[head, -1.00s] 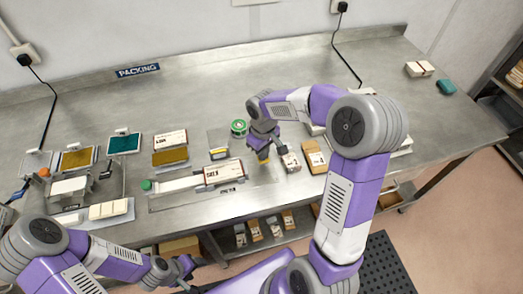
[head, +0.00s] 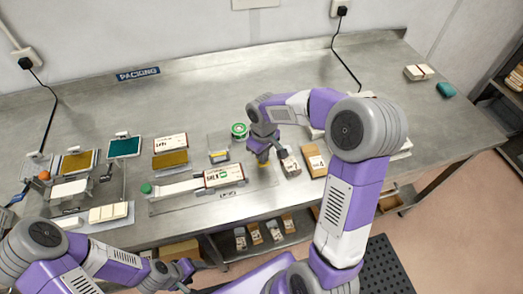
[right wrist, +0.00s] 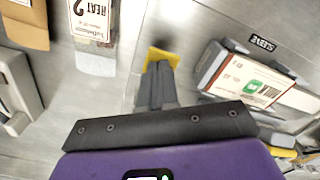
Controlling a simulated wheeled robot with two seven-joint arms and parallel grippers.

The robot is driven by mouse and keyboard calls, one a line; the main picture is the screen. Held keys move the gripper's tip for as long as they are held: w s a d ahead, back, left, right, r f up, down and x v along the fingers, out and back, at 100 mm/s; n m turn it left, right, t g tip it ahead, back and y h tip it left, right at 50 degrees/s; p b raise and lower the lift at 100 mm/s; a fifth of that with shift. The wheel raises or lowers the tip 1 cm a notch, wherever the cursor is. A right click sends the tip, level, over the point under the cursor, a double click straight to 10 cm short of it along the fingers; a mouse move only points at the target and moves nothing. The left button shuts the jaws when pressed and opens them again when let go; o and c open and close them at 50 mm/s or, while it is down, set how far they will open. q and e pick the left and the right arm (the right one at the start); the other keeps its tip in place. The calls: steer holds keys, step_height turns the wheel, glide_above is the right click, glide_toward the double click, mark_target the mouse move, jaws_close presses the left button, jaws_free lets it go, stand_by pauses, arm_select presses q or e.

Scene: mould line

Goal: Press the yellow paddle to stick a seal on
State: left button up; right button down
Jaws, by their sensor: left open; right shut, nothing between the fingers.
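The yellow paddle (right wrist: 163,57) lies directly under the tips of my right gripper (right wrist: 158,68) in the right wrist view. Its yellow edge (head: 263,163) also shows below the gripper in the head view. The right gripper is shut and empty, with its tips at the paddle; I cannot tell how hard they touch. A white and red box (head: 224,176) lies left of the paddle, on the bench plate marked SLEEVE. A green seal (right wrist: 253,86) shows on the box's top face. My left gripper (head: 188,268) is open and empty near the bench's front edge, away from the paddle.
A green-ringed roll (head: 239,130) stands behind the paddle. A white-topped box (head: 290,163) and a brown box (head: 314,160) lie to its right. Pads, trays and a green knob (head: 146,189) fill the left side.

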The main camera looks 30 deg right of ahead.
step_height(320, 180, up, 8)
steer(key=p, duration=0.6)
stand_by(0.5)
stand_by(0.4)
